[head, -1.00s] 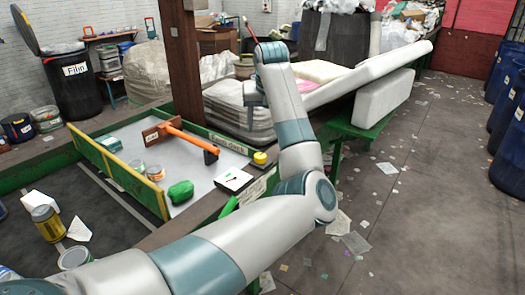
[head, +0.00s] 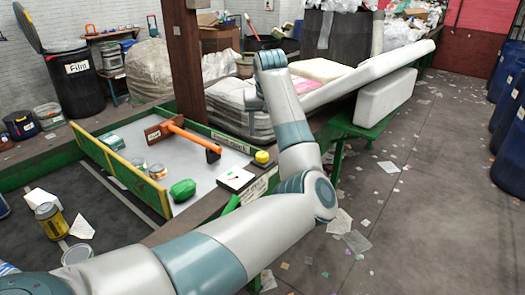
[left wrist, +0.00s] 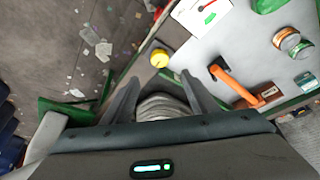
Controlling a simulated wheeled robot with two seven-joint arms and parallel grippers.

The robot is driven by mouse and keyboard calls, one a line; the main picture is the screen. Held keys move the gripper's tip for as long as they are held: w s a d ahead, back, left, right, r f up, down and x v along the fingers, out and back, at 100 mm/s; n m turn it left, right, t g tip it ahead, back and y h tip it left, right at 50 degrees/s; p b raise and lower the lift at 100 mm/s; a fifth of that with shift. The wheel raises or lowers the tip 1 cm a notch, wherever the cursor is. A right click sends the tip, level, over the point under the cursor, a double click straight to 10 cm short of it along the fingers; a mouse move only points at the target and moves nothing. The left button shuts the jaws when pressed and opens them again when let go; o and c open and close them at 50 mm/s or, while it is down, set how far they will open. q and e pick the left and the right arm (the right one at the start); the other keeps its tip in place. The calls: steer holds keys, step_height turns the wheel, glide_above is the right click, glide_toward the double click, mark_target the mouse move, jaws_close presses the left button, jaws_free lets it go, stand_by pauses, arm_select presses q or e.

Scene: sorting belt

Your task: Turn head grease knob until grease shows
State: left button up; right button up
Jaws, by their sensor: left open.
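A yellow knob (head: 261,157) sits on the belt frame's edge, beside a white dial plate (head: 236,179). In the left wrist view the yellow knob (left wrist: 159,58) lies beyond my fingertips, and the dial plate (left wrist: 203,14) shows a red needle and a green mark. My left gripper (left wrist: 160,80) is open, with nothing between its fingers. It is apart from the knob. In the head view my left arm rises past the knob's right side, and the fingers cannot be made out clearly. I can make out no grease at the knob. My right gripper is not in view.
A brown post (head: 186,70) stands behind. A green bench (head: 362,127) with white slabs is at right. Scraps litter the floor.

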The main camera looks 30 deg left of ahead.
mark_target(262, 154)
arm_select(q)
steer(key=p+x, duration=0.3)
steer(key=x, duration=0.9)
steer(key=shift+f, duration=0.15)
steer(key=shift+w+a+f, duration=0.1)
steer(key=shift+w+f, duration=0.05)
steer(key=shift+f, duration=0.3)
steer(key=c, duration=1)
